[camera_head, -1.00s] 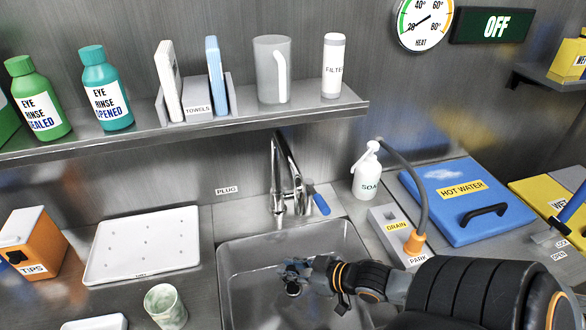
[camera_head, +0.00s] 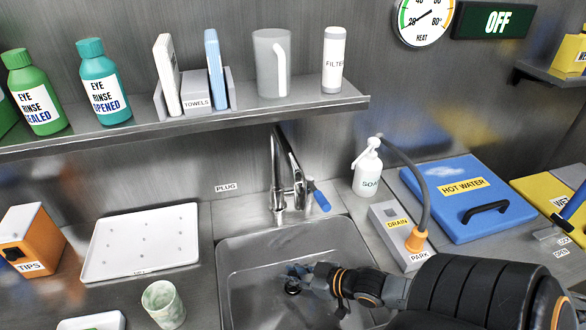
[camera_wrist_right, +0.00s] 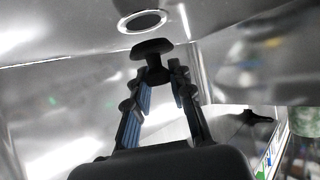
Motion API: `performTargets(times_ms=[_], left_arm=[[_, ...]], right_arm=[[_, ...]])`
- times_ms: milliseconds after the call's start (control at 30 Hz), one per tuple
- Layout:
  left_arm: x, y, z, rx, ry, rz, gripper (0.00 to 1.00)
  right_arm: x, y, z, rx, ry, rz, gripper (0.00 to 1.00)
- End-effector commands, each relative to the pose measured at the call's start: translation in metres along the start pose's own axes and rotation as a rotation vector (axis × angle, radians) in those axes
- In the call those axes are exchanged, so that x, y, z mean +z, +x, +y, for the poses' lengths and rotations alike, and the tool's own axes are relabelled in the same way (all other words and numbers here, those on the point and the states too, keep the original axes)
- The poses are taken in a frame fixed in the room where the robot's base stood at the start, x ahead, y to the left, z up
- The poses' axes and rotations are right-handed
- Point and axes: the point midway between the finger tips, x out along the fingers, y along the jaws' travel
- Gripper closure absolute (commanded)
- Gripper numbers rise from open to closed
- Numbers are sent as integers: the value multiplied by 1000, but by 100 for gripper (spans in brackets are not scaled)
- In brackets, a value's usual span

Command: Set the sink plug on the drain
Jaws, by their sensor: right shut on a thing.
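The sink plug (camera_wrist_right: 152,50) is a dark knobbed disc held at the fingertips of my right gripper (camera_wrist_right: 158,80). In the head view my right gripper (camera_head: 303,273) is inside the sink basin (camera_head: 245,256), with the dark plug (camera_head: 292,287) at its tips. The drain (camera_wrist_right: 142,21) is a dark round hole with a bright metal ring in the right wrist view. The plug is close to the drain there, with a gap in the picture between them. In the head view the drain cannot be made out. My left gripper is not in view.
The faucet (camera_head: 285,180) with a blue lever stands behind the basin. A soap bottle (camera_head: 367,170) and the drain-park block with its hose (camera_head: 400,236) are to the right. A marbled cup (camera_head: 163,304) and a white tray (camera_head: 141,244) are to the left.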

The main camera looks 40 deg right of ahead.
Motion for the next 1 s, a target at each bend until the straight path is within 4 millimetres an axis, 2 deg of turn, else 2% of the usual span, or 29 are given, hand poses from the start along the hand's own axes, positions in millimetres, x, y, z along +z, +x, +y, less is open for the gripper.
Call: performTargets(times_ms=[167,200,267,300,567,733,1000], left_arm=[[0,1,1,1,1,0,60],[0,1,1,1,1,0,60],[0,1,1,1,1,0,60],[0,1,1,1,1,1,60],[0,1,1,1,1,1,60],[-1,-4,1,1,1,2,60],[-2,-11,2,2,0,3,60]], right_arm=[[4,1,0,0,1,-2,100],[4,1,0,0,2,-3,70],[5,1,0,0,2,-3,58],[5,1,-1,0,3,-4,55],[6,1,-1,-1,4,-6,55],[-8,-6,-2,-2,3,-4,55],[-6,-50,0,0,3,-7,55]])
